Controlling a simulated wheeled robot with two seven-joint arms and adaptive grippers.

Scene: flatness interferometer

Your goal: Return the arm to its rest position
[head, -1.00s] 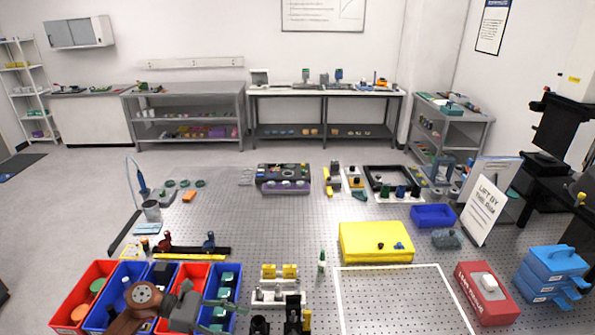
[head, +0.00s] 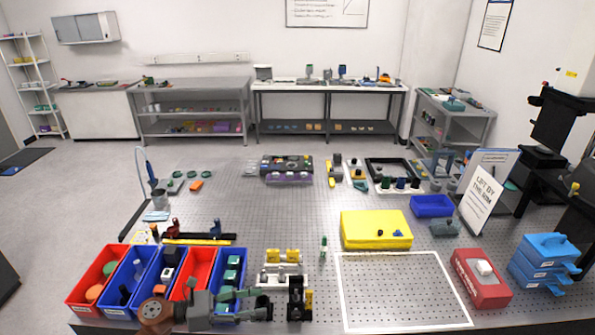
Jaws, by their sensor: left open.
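My left gripper (head: 261,303) is at the bottom of the head view, left of centre. Its brown and grey wrist lies to the left and its two grey-green fingers point right. The fingers are apart and nothing shows between them. It is over the front ends of the red and blue bins (head: 123,277), near the table's front edge, and hides part of them. Its height above the bins is hard to tell. My right gripper is not in view.
Right of the fingers stand a black mount (head: 297,298) and a white fixture with yellow parts (head: 283,257). A white-outlined square (head: 400,290) on the perforated table is empty. A yellow case (head: 375,230), a red box (head: 482,278) and blue stacked trays (head: 546,262) stand to the right.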

